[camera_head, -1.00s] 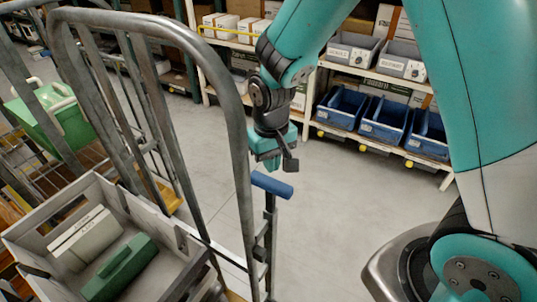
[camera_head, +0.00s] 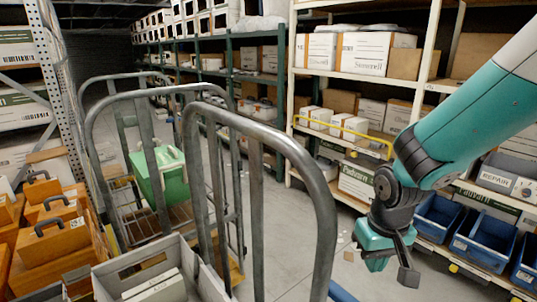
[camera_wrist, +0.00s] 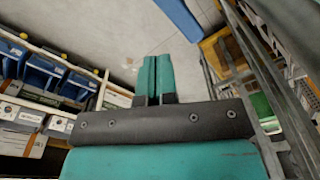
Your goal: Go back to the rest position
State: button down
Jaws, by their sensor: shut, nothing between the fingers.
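My gripper (camera_head: 378,262) hangs from the teal arm at the right of the head view, in front of the shelves with blue bins. In the wrist view my gripper (camera_wrist: 157,58) shows its two teal fingers closed side by side, with nothing between them. Bare floor lies beyond the fingertips. The gripper touches nothing that I can see.
Grey metal cart rails (camera_head: 325,215) stand left of my gripper. A green container (camera_head: 160,175) sits on a cart behind them. Blue bins (camera_head: 480,236) fill the right shelf. Wooden cases (camera_head: 55,235) stand at left. Clear grey floor (camera_wrist: 110,25) shows in the wrist view.

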jog(key=s+d+r+t, duration=0.2)
jog(key=s+d+r, duration=0.3)
jog(key=s+d, duration=0.1)
jog(key=s+a+r+n+g+y+b, duration=0.2)
jog(key=s+a+n+y+b, duration=0.2)
jog(key=s+a, duration=0.7)
jog(key=a+n+b, duration=0.1)
jog(key=a+n, duration=0.1)
jog(key=a, duration=0.1)
jog(key=shift+r+g+b, duration=0.35)
jog(key=shift+g+b, duration=0.05)
